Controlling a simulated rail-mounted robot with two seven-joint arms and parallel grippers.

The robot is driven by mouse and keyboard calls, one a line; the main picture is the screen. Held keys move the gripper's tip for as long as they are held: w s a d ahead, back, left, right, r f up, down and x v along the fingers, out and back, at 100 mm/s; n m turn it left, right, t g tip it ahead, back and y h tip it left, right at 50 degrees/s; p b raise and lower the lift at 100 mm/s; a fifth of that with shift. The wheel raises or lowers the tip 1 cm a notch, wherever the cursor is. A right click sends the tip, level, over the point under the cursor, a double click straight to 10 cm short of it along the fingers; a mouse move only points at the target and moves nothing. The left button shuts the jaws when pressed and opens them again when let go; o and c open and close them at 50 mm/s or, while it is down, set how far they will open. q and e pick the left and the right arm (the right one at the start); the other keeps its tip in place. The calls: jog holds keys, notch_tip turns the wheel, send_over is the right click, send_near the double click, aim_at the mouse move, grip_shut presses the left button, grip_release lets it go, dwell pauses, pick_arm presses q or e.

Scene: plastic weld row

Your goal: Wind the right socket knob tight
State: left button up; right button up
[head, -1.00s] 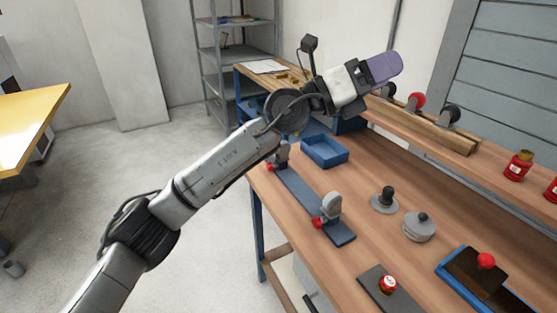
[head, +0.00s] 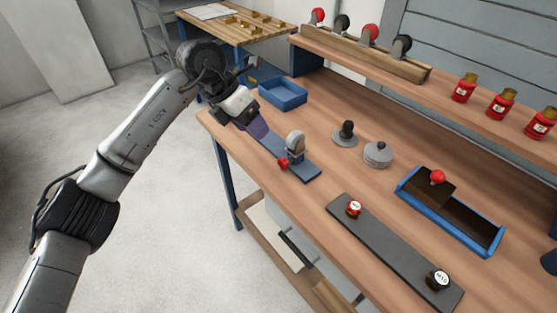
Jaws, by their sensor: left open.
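A blue-grey base strip (head: 309,173) lies on the bench. A grey upright socket (head: 295,145) stands near its right end, with a red knob (head: 282,164) low on its left side. I cannot tell how tight this knob is. My left gripper (head: 257,126), with purple fingers, is open and low over the left end of the strip, apart from the right socket. It hides the left socket seen there earlier. My right gripper is not in view.
A dark plate (head: 390,243) at the front carries a red-and-white knob (head: 354,208) and a black knob (head: 438,279). A blue tray (head: 283,94) stands behind the strip. A grey post (head: 346,133), a round grey weight (head: 378,154) and a blue-edged box (head: 470,222) stand to the right.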

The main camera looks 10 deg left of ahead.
aim_at(281, 163)
pick_arm(q)
jog(key=b+x, duration=0.5)
jog(key=x, duration=0.8)
jog(key=shift+d+b, duration=0.1)
jog(key=shift+b, duration=0.3)
jog(key=shift+c, duration=0.5)
jog(key=c, duration=0.8)
jog(key=shift+s+r+t+y+p, duration=0.15)
jog(key=shift+t+y+p, duration=0.25)
jog(key=shift+p, duration=0.4)
jog(key=shift+d+m+t+y+p, duration=0.1)
jog(key=shift+m+t+y+p, duration=0.2)
jog(key=shift+t+y+p, duration=0.45)
jog(key=shift+s+d+t+y+p, duration=0.1)
jog(key=shift+t+y+p, duration=0.2)
jog(key=shift+t+y, duration=0.3)
jog(key=shift+m+t+y, duration=0.4)
jog(key=shift+t+y, duration=0.05)
jog(key=shift+t, duration=0.1)
